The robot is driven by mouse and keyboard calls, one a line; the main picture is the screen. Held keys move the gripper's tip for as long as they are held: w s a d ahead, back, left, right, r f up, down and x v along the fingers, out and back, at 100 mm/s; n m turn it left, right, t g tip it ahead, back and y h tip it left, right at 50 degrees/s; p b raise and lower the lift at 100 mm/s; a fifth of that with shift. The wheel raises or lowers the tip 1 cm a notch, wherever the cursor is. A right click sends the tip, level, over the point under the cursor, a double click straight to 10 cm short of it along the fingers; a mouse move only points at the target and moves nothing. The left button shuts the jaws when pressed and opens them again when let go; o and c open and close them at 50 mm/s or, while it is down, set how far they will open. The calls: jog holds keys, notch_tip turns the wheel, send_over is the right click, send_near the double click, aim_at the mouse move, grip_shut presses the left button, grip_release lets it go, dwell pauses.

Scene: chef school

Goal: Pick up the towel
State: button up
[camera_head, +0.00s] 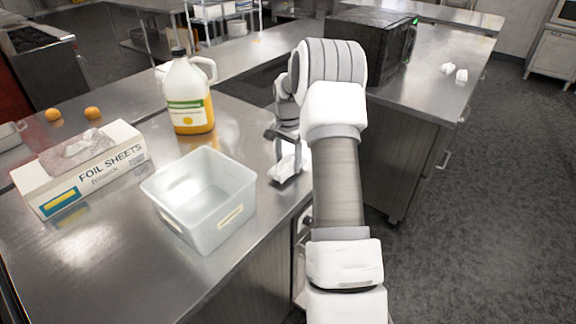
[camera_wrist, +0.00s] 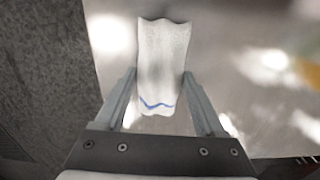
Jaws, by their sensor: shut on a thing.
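The towel (camera_wrist: 162,62) is white with a wavy blue stripe near its lower end. In the wrist view it lies between my gripper's two fingers (camera_wrist: 160,100), which press on its sides. In the head view the towel (camera_head: 284,168) is a small white shape at the right edge of the steel counter, partly hidden by my gripper (camera_head: 285,150). My gripper is shut on the towel. Whether the towel touches the counter, I cannot tell.
A clear plastic bin (camera_head: 203,200) stands left of the towel on the counter (camera_head: 75,265). Behind it are a jug of yellow liquid (camera_head: 187,95), a foil sheets box (camera_head: 85,165) and two orange fruits (camera_head: 92,112). A dark oven (camera_head: 372,45) sits on the far counter.

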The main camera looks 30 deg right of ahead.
notch_tip(320, 180, up, 2)
jog(key=shift+r, duration=0.1)
jog(key=s+d+r, duration=0.5)
jog(key=d+r, duration=0.2)
jog(key=d, duration=0.3)
jog(key=shift+s+d, duration=0.15)
jog(key=shift+s, duration=0.05)
